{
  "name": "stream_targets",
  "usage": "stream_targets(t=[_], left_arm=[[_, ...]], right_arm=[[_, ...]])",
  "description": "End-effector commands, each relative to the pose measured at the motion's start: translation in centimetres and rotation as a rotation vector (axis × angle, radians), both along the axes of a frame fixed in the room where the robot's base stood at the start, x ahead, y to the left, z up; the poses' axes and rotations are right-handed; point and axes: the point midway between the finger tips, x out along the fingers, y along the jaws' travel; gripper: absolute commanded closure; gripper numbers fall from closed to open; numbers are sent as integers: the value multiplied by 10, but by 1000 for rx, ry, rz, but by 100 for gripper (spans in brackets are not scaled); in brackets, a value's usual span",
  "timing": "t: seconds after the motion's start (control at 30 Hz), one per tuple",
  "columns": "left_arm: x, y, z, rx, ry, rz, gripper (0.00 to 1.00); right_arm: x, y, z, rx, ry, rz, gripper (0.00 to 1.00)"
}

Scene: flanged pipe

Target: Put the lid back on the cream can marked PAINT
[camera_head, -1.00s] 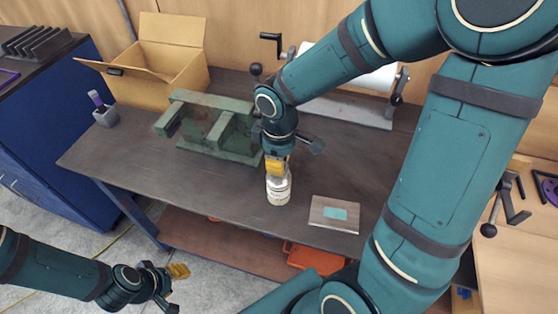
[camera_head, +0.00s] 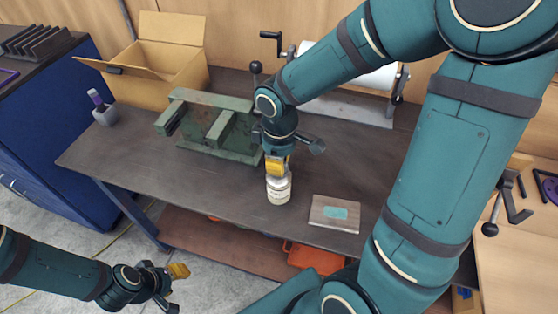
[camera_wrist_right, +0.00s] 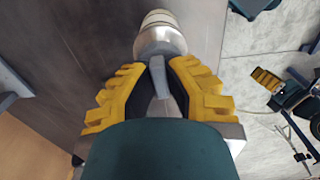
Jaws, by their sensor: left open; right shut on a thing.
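The cream can (camera_head: 279,192) stands upright on the dark workbench, with dark marking on its side too small to read. My right gripper (camera_head: 278,172) is directly above the can, pointing down. In the right wrist view its yellow fingers (camera_wrist_right: 160,88) are closed around a grey upright piece of what looks like the lid (camera_wrist_right: 160,42). The lid is at the can's top; whether it is fully seated I cannot tell. The can's pale body also shows beyond it in the right wrist view (camera_wrist_right: 160,18). My left gripper (camera_head: 175,286) is open and empty, low in front of the bench.
A wooden block with a teal patch (camera_head: 335,213) lies right of the can. A green metal fixture (camera_head: 215,125) stands behind left, with an open cardboard box (camera_head: 165,75) beyond. A grey holder (camera_head: 106,117) stands at the left end. The bench front left of the can is clear.

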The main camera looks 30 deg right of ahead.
Motion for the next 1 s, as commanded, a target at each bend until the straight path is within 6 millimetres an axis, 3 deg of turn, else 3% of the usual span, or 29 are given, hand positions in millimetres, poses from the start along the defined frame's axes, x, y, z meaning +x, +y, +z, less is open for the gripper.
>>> stream_targets(t=[0.9,1.0], left_arm=[[0,0,-1,0,0,0,56],[0,0,-1,0,0,0,56]], right_arm=[[0,0,-2,0,0,0,100],[0,0,-2,0,0,0,59]])
